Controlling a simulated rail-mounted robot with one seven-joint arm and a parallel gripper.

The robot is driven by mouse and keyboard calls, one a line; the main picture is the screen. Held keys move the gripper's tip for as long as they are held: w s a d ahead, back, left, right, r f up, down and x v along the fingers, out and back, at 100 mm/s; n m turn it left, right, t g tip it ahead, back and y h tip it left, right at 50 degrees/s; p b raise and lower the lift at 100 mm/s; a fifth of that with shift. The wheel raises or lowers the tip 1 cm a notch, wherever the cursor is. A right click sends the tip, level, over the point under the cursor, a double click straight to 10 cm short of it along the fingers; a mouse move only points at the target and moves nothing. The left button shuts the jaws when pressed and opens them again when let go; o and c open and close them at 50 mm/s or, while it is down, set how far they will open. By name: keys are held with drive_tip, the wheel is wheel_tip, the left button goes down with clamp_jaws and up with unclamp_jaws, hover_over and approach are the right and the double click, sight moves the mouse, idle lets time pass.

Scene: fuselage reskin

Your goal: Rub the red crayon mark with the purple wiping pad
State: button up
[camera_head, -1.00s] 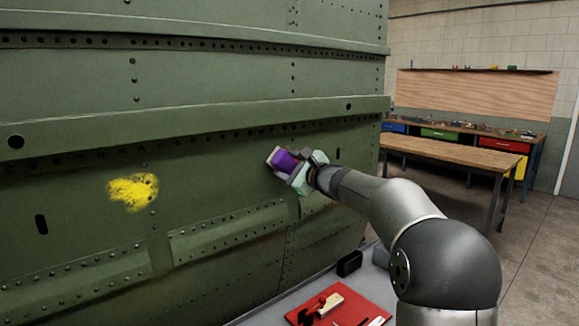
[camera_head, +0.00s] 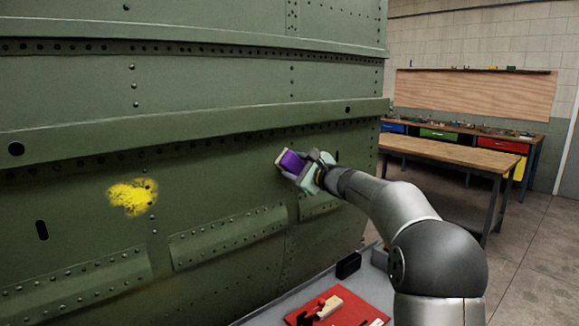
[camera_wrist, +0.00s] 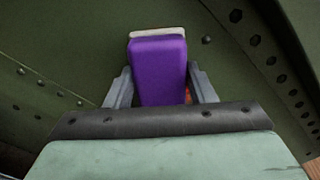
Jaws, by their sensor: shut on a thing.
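The purple wiping pad (camera_head: 292,162), a purple block with a pale face, is held in my gripper (camera_head: 307,173) at the green fuselage panel (camera_head: 220,190). In the wrist view the pad (camera_wrist: 158,62) sits between the two grey fingers of my gripper (camera_wrist: 160,88), its pale edge toward the panel. I cannot tell whether that face touches the panel. A small patch of red (camera_wrist: 188,95) shows between the pad and the right finger; it may be part of the red crayon mark. No red mark shows on the panel in the head view, where pad and gripper cover that spot.
A yellow mark (camera_head: 133,197) is on the panel at the left. Raised, riveted ribs cross the panel above and below the pad. A red mat (camera_head: 340,308) with tools and a black block (camera_head: 348,265) lie below. A wooden workbench (camera_head: 450,152) stands at the right.

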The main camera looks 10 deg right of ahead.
drive_tip(key=w+d+p, duration=0.3)
drive_tip(key=d, duration=0.3)
drive_tip(key=shift+w, duration=0.35)
idle(0.4)
